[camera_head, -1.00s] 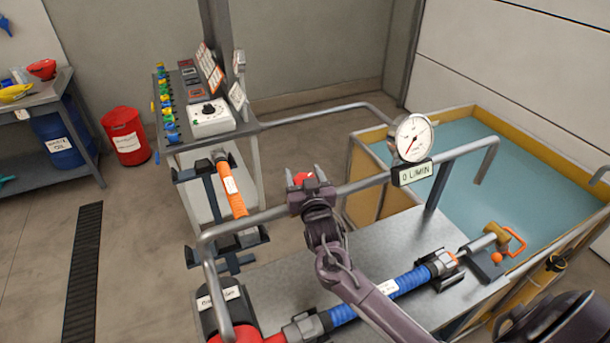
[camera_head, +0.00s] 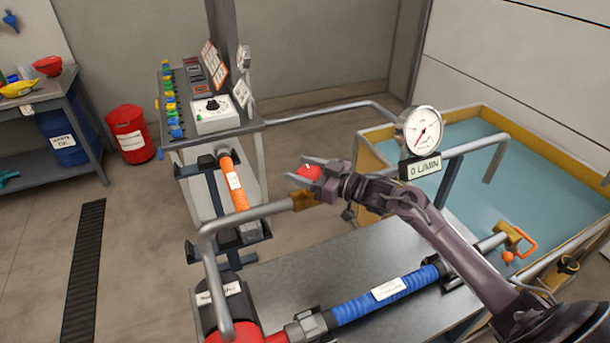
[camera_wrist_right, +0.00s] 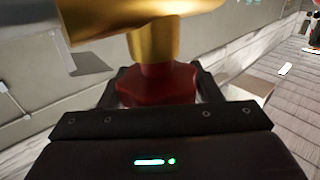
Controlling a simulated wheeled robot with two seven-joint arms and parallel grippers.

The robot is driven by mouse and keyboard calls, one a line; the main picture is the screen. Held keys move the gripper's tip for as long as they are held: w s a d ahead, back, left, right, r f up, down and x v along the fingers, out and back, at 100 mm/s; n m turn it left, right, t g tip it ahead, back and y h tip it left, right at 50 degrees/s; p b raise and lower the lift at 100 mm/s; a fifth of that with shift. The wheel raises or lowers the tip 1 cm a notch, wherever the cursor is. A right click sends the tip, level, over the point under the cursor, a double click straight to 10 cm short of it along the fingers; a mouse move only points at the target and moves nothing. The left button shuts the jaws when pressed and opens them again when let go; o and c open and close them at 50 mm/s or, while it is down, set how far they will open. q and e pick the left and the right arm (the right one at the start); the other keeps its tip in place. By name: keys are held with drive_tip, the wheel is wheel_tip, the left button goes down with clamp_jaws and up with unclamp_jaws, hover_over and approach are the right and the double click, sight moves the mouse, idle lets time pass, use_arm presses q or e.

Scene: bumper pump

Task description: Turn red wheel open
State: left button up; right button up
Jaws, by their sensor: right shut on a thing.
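The red wheel (camera_head: 309,172) sits on a brass valve body (camera_head: 303,199) on the grey pipe, left of the gauge. My right gripper (camera_head: 307,171) reaches in from the right and is shut on the red wheel, with a finger on each side of it. In the right wrist view the red wheel (camera_wrist_right: 158,86) lies between the fingers, with the brass valve (camera_wrist_right: 150,38) beyond it. My left gripper is not in view.
A round gauge (camera_head: 420,131) with a display reading "0 L/MIN" (camera_head: 420,167) stands on the pipe. A blue hose (camera_head: 390,290) lies on the metal bench (camera_head: 365,255). A water tank (camera_head: 530,118) is at right, a control stand (camera_head: 215,118) at left.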

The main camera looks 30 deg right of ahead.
drive_tip(key=shift+n+g+y+b, duration=0.65)
drive_tip(key=shift+n+g+y, duration=0.05)
drive_tip(key=shift+y, duration=0.1)
drive_tip(key=shift+s+a+r, duration=0.1)
drive_tip(key=o, duration=1)
drive_tip(key=shift+s+d+f, duration=0.2)
drive_tip(key=shift+s+d, duration=0.1)
drive_tip(key=b+v, duration=0.2)
drive_tip(key=v, duration=0.4)
drive_tip(key=shift+s+d, duration=0.25)
drive_tip(key=shift+d, duration=0.05)
